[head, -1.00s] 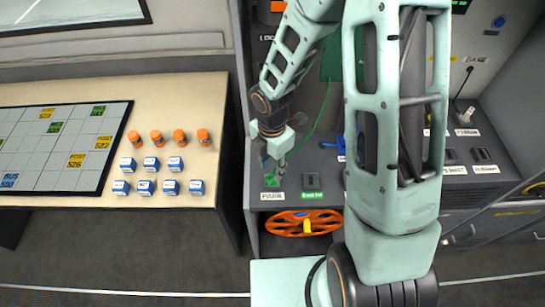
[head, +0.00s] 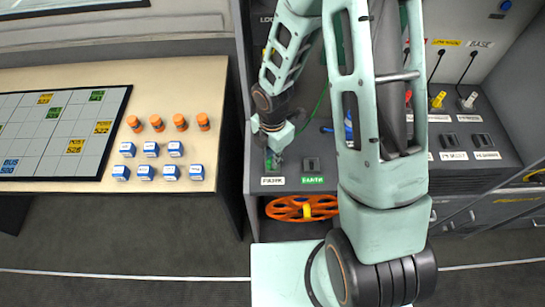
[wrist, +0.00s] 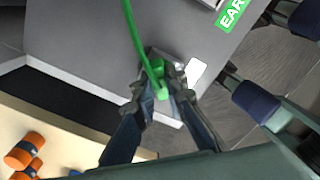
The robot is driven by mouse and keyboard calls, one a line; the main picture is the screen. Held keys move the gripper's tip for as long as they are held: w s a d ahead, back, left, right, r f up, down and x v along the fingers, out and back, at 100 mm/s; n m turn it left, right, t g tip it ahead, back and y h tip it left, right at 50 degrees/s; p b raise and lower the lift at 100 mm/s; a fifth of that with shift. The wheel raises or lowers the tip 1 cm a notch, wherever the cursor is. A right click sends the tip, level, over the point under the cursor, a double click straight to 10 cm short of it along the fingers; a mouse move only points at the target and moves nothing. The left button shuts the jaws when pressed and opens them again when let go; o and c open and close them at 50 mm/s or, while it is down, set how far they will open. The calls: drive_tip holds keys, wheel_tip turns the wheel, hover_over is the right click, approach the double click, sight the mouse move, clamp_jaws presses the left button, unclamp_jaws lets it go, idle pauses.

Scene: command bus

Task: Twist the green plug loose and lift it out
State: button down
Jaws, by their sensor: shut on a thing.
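The green plug (wrist: 160,83) has a thick green cable (wrist: 133,32) running from its top in the wrist view. My gripper (wrist: 162,90) is shut on it, one finger on each side. In the head view my gripper (head: 273,160) is low over the grey counter (head: 340,178), at the spot behind the PARK label (head: 273,181), and mostly hides the plug. The fingers hide the plug's base, so I cannot tell whether it is still seated.
A second socket (head: 312,165) with the green EARTH label (head: 312,180) is to the right. An orange cable reel (head: 290,209) sits below the counter. Other plugs are farther right.

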drive_tip(key=shift+r+n+p, duration=0.15)
drive_tip(key=shift+n+p, duration=0.35)
drive_tip(key=shift+n, duration=1.5)
drive_tip(key=shift+p, duration=0.35)
drive_tip(key=shift+n+p, duration=0.45)
drive_tip(key=shift+n, duration=0.55)
drive_tip(key=shift+n+p, duration=0.4)
drive_tip(key=shift+n, duration=0.6)
drive_tip(key=shift+n+p, duration=0.55)
drive_tip(key=shift+n, duration=0.45)
